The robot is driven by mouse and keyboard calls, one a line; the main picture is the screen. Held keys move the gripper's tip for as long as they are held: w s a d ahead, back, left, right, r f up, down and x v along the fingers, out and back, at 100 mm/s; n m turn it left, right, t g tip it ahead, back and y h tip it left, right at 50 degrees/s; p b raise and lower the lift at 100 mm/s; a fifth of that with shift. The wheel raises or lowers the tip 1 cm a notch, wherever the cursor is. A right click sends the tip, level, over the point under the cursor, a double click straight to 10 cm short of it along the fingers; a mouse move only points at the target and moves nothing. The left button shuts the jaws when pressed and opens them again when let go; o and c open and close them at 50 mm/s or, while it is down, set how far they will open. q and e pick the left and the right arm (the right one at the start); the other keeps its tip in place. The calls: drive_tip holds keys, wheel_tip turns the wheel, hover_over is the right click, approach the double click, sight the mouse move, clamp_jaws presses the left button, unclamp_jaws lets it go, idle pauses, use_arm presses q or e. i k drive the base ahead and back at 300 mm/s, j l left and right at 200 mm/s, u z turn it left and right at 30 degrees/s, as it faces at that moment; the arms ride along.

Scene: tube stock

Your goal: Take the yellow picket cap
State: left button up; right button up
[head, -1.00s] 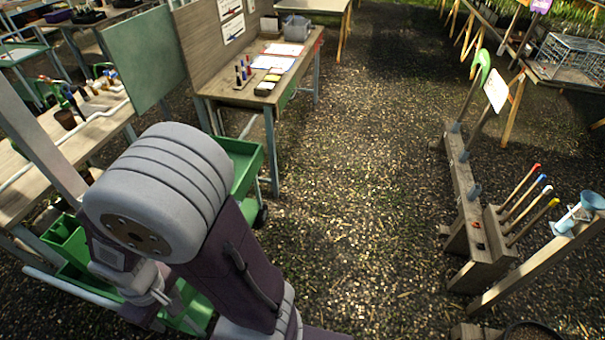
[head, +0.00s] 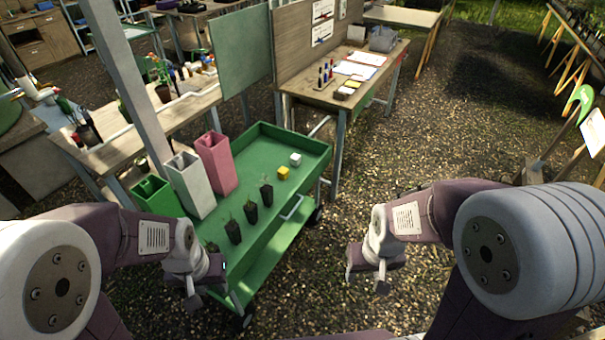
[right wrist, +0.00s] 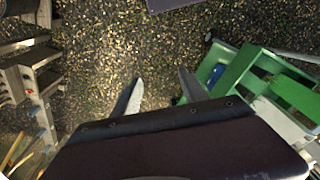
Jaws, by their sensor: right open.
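The yellow picket cap (head: 283,173) is a small yellow block on the top tray of the green cart (head: 262,218) in the head view. A similar white cap (head: 295,159) sits just behind it, to the right. My left gripper (head: 203,290) hangs low by the cart's near left end, well short of the yellow cap; its opening is unclear. My right gripper (head: 380,284) is over the gravel to the right of the cart, apart from the cap. The right wrist view shows the right gripper (right wrist: 160,78) open and empty, with gravel between its fingers.
Green (head: 157,197), white (head: 190,184) and pink (head: 216,163) square tubes stand along the cart's left side. Several small dark plant pots (head: 251,211) stand in a row nearer the front. A workbench (head: 325,95) stands behind. Gravel to the right is open.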

sight(282, 173)
drive_tip(key=i+l+u, duration=0.35)
drive_tip(key=u, duration=0.15)
drive_tip(key=i+l+u, duration=0.45)
drive_tip(key=l, duration=0.15)
drive_tip(key=i+l+u, duration=0.25)
drive_tip(key=l+u, duration=0.25)
drive_tip(key=i+l+u, duration=0.1)
drive_tip(key=l+u, duration=0.35)
drive_tip(key=l, duration=0.35)
drive_tip(key=l+u, duration=0.5)
drive_tip(key=l, duration=0.25)
drive_tip(key=k+l+u, duration=0.15)
drive_tip(key=l+u, duration=0.35)
drive_tip(key=l, duration=0.2)
